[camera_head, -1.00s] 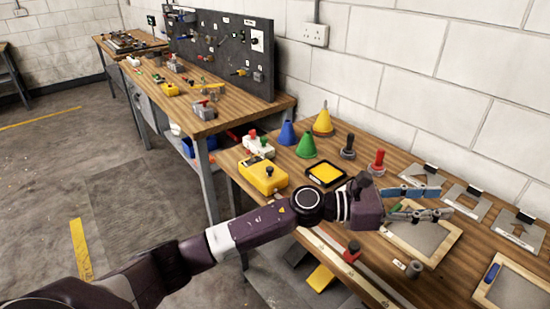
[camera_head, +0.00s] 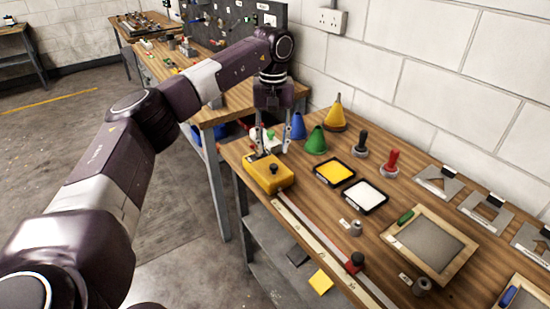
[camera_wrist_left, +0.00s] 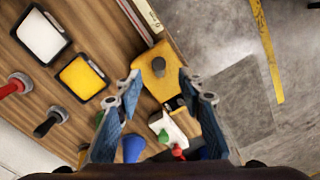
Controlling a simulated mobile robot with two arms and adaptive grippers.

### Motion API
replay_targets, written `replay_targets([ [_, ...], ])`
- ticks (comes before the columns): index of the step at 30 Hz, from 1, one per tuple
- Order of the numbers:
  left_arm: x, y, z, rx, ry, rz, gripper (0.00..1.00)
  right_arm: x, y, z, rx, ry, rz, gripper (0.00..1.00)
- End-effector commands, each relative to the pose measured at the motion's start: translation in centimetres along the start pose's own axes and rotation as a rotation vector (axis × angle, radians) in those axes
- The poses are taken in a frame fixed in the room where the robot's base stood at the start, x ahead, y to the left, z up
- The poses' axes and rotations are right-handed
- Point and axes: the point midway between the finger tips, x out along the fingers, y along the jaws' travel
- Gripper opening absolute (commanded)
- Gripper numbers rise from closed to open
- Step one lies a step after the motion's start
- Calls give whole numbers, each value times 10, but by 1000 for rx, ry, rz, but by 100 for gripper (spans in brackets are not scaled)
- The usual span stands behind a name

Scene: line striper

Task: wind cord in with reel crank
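The yellow reel box (camera_head: 268,176) sits near the left front edge of the workbench, with a dark knob on its top. It also shows in the left wrist view, where the knob (camera_wrist_left: 159,66) is between my fingertips in the picture. My left gripper (camera_head: 271,149) points down above the back part of the box. Its blue-padded fingers (camera_wrist_left: 160,82) are spread apart with nothing between them. I cannot tell whether a fingertip touches the box. No cord can be made out clearly. My right gripper is in neither view.
Blue, green (camera_head: 316,141) and yellow (camera_head: 334,116) cones stand behind the box. A white block with red and green knobs (camera_wrist_left: 172,132) is close beside it. Yellow (camera_head: 334,172) and white (camera_head: 365,195) pads lie to the right. A pale rail (camera_head: 308,231) runs along the front edge.

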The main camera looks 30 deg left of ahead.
Motion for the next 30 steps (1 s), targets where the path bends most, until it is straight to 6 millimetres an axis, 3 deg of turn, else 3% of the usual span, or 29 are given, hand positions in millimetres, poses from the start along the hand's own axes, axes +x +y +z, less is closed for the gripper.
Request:
replay_targets([
  [10,51,1,1,-1,-3,2,36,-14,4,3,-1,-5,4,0],
  [21,61,2,1,0,0,4,36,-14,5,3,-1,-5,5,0],
  [30,61,2,1,-1,0,4,5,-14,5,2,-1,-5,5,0],
])
